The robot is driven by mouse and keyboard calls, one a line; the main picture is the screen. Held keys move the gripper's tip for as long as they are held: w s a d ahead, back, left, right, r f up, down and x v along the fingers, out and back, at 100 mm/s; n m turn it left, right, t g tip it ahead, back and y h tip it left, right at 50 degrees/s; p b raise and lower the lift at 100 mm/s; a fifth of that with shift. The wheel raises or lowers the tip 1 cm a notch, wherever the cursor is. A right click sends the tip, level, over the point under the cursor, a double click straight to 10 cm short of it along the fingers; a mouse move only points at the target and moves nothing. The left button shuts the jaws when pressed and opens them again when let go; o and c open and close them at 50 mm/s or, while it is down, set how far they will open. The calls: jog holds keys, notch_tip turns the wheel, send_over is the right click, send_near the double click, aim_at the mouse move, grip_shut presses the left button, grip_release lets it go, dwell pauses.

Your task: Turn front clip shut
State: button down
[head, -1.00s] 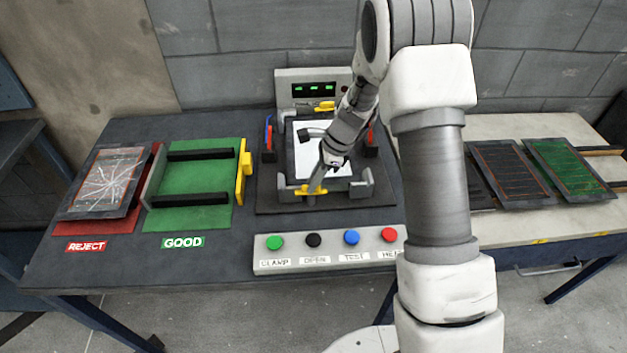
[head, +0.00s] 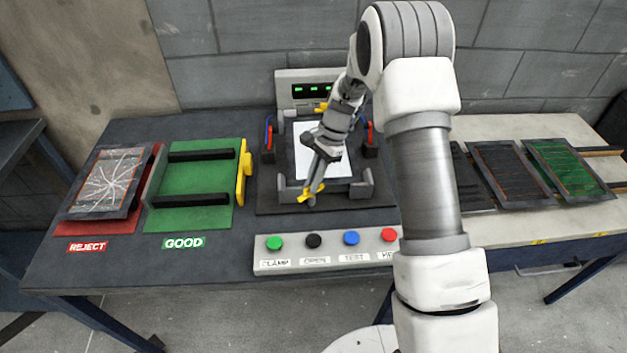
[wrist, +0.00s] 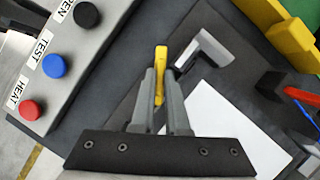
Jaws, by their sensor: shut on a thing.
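The yellow front clip (head: 308,197) is at the front edge of the dark test fixture (head: 265,208). It points at a slant toward the front in the head view. My gripper (head: 312,190) reaches down to it from above, fingers shut on it. In the wrist view the yellow clip (wrist: 161,62) stands between my two grey fingers (wrist: 160,92), its tip showing beyond them. A white panel (head: 335,160) lies in the fixture behind the clip. A second yellow clip (head: 320,107) at the back is partly hidden by my arm.
A button box (head: 262,250) with green, black, blue and red buttons stands just in front of the fixture. A green GOOD tray (head: 190,217) and a red REJECT tray (head: 85,222) are at the left. Several boards (head: 570,170) lie at the right, beyond my arm.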

jog(key=n, duration=0.3)
jog(key=n+g+h, duration=0.1)
jog(key=n, duration=0.1)
jog(key=shift+w+a+n+h, duration=0.1)
jog(key=shift+a+n+h, duration=0.1)
jog(key=shift+n+h, duration=0.15)
jog(key=n+h, duration=0.1)
jog(key=n, duration=0.1)
jog(key=n+g+h, duration=0.1)
jog(key=n, duration=0.2)
jog(key=shift+a+n+b, duration=0.1)
jog(key=shift+n+b, duration=0.15)
jog(key=shift+b, duration=0.05)
jog(key=c, duration=0.9)
grip_release()
jog(key=shift+r, duration=0.1)
jog(key=v, duration=1.7)
jog(key=shift+a+r+p, duration=0.1)
jog(key=shift+r+p, duration=0.05)
jog(key=shift+p, duration=0.25)
jog(key=shift+r, duration=0.1)
